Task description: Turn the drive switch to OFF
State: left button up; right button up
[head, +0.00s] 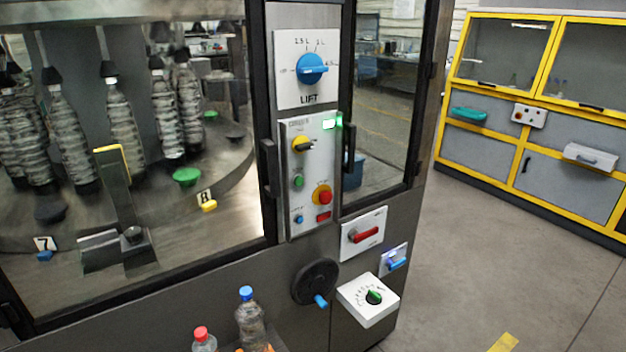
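A control panel (311,175) is on the machine's front post, and its small lettering is too fine to read. A green knob (374,297) sits on a white dial plate. I cannot tell from the labels which one is the drive switch. Neither of my grippers is in view.
A blue LIFT knob (312,68) is above the panel. A black handwheel (315,282) sticks out below it. Bottles with blue (249,315) and red (203,339) caps stand at the bottom. Glass doors have black handles. Open floor (470,240) lies right, before yellow-framed cabinets (535,170).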

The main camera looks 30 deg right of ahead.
aim_at(300, 143)
jog(key=z, duration=0.8)
